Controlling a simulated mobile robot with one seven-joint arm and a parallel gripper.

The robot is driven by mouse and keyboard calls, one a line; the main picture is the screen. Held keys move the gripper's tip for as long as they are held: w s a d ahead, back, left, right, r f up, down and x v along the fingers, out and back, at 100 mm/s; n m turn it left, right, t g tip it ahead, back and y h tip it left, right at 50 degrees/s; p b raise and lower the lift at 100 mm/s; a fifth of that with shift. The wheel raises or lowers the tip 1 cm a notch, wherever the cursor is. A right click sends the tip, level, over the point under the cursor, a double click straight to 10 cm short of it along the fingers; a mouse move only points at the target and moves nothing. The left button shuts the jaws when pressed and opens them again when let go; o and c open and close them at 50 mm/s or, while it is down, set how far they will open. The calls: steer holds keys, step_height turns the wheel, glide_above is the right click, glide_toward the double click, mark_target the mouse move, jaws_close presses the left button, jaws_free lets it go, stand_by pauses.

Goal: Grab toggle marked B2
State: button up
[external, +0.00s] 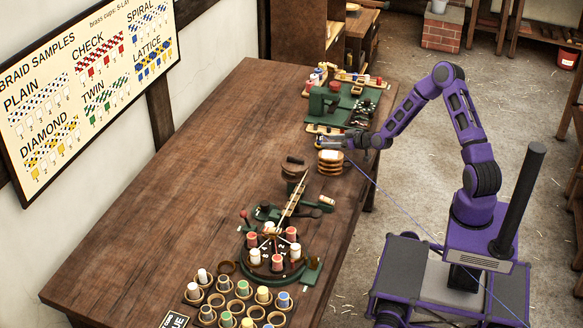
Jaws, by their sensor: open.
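No marking B2 can be read in the external view, so I cannot tell which piece is the toggle. A small pale piece (326,201) lies near the table's right edge, too small to read. My gripper (318,142) is open, reaching over the right side of the wooden table (190,150) from the right. It points left, just above and behind a stack of tan rounded wooden pieces (330,163). I cannot tell whether it touches anything. Nothing shows between its fingers at this size.
Behind my gripper stand a green machine (323,98) and small coloured parts. In front are a slanted bar (292,200), a round green stand with red and white bobbins (272,258), and several cups (225,303). The table's left half is clear. A braid sample board (85,85) hangs left.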

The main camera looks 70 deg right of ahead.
mark_target(320, 139)
steer(key=shift+r+x, duration=0.15)
steer(key=shift+x, duration=1.25)
steer(key=shift+r+x, duration=0.15)
steer(key=shift+x, duration=1.3)
steer(key=shift+w+d, duration=0.1)
jaws_close()
